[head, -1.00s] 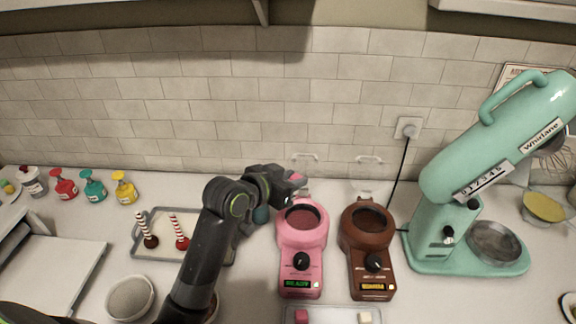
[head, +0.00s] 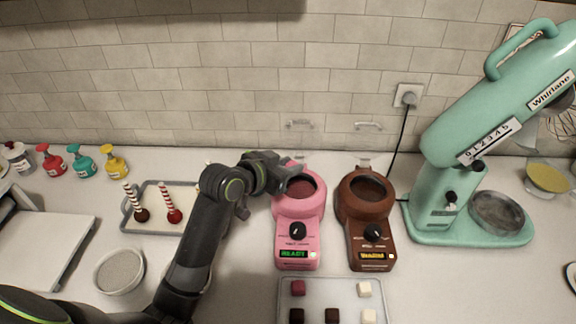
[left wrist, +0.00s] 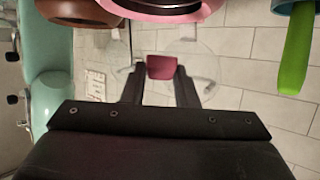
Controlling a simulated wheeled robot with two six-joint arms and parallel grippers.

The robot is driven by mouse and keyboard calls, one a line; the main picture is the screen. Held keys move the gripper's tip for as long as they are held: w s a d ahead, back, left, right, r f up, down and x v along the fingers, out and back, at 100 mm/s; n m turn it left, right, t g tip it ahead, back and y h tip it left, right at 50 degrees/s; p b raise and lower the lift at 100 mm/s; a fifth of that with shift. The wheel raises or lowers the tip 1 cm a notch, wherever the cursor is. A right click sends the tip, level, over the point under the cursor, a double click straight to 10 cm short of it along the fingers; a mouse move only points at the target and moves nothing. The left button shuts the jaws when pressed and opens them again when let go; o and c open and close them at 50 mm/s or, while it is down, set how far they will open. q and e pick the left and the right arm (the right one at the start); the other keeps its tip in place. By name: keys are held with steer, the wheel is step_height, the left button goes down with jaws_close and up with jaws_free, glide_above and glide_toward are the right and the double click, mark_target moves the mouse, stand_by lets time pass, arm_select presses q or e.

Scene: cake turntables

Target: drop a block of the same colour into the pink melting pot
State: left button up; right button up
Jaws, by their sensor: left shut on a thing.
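The pink melting pot (head: 299,207) stands on the counter with its round bowl open at the top and a lit green display. Part of its rim shows in the left wrist view (left wrist: 165,15). My left gripper (head: 284,178) is at the left edge of the bowl in the head view. In the left wrist view it is shut on a dark pink block (left wrist: 161,67), held between the fingertips just beside the pot's rim. The block is hard to make out in the head view. My right gripper is not in view.
The brown melting pot (head: 367,205) stands to the right. A tray (head: 347,296) in front holds pink, dark brown and white blocks. A teal mixer (head: 432,205) is at right. A tray (head: 150,230) with cake pops lies left; my left arm crosses beside it.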

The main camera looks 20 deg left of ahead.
arm_select(q)
steer(key=o, duration=1)
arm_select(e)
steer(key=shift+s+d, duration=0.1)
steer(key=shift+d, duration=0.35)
arm_select(q)
steer(key=p+v, duration=0.1)
steer(key=v, duration=1.6)
steer(key=shift+s, duration=0.25)
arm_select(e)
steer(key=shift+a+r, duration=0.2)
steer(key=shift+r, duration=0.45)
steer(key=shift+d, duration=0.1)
